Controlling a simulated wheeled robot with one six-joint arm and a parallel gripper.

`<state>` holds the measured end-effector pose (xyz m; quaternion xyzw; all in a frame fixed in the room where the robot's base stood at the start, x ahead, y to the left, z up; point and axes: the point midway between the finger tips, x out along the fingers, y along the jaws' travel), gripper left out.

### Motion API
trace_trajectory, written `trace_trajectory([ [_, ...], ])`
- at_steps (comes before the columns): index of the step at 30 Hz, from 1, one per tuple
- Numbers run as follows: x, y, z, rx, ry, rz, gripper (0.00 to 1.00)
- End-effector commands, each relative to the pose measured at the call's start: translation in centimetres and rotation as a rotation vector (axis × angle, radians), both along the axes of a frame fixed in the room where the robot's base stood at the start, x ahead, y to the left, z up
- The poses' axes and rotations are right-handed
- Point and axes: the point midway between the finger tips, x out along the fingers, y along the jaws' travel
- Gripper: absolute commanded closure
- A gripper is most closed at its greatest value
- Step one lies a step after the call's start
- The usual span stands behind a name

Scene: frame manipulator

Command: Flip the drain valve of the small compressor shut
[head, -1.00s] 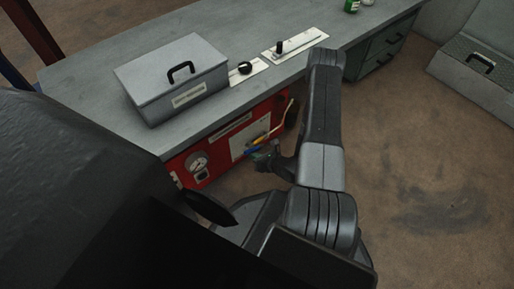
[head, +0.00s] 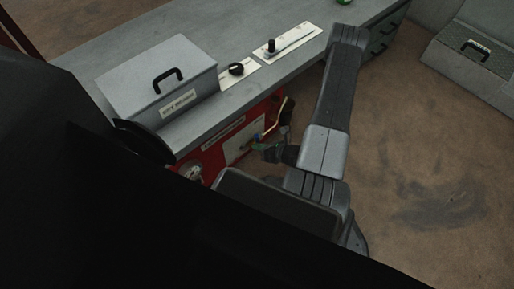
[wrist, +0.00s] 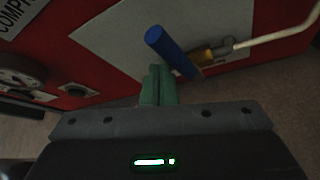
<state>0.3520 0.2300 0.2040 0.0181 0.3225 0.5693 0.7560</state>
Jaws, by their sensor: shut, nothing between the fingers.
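The small compressor (head: 213,152) is a red box under the bench edge, with a pale plate on its front. In the wrist view, the drain valve is a brass body (wrist: 216,50) on a cream pipe (wrist: 275,38). Its blue lever (wrist: 172,52) slants from upper left to lower right in front of the plate. My gripper (wrist: 159,72), with green fingers, is shut and empty. Its tips are just below and left of the lever; I cannot tell whether they touch it. In the head view my gripper (head: 260,147) is at the compressor front, partly covering the valve.
A round gauge (head: 191,172) is on the compressor's left part. Above, the grey bench (head: 215,107) holds a grey lidded box (head: 150,80), a black knob (head: 236,69) and a lever on a white plate (head: 285,45).

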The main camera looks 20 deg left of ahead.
Motion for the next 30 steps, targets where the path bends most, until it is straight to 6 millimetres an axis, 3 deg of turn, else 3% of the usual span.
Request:
trace_trajectory([
  [15,1.8,-0.6,0.4,0.001,-0.005,-0.006,1.00],
  [30,2.2,-0.7,0.5,0.002,-0.012,-0.014,1.00],
])
